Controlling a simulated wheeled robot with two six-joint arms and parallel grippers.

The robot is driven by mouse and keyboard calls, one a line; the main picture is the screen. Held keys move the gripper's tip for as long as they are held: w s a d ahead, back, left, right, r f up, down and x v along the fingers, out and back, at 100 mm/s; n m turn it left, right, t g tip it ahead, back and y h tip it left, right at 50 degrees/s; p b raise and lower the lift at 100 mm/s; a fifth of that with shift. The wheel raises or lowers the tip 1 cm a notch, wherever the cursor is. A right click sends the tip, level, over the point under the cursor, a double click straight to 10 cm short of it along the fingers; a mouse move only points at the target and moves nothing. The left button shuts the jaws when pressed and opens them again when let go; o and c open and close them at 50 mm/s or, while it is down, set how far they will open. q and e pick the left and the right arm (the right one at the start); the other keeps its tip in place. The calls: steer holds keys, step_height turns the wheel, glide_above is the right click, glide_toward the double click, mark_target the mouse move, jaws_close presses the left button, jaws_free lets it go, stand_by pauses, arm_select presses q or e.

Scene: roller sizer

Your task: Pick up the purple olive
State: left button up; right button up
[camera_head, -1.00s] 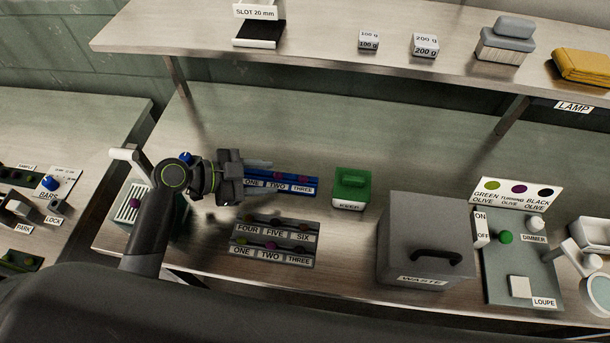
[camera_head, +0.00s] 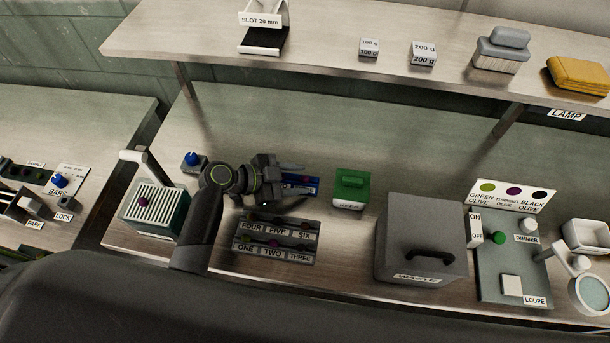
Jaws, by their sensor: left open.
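A purple olive (camera_head: 143,201) sits on the white ridged top of the green box-like sizer (camera_head: 157,222) at the left of the bench. Another purple olive (camera_head: 273,243) is in the grey numbered tray (camera_head: 258,256). My left gripper (camera_head: 299,183) is open and empty, its fingers pointing right over the blue tray (camera_head: 313,191). It hides most of that tray, so I cannot make out the olives in it. The gripper is well to the right of the olive on the sizer. My right gripper is not in view.
A blue knob (camera_head: 191,159) stands behind the sizer. A green KEEP box (camera_head: 350,189) is right of the blue tray. The grey WASTE bin (camera_head: 421,240) and a lamp panel (camera_head: 515,263) stand further right. A shelf (camera_head: 330,50) overhangs the back.

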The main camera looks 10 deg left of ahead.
arm_select(q)
steer(key=shift+c, duration=0.2)
steer(key=c, duration=0.7)
steer(key=shift+r, duration=0.1)
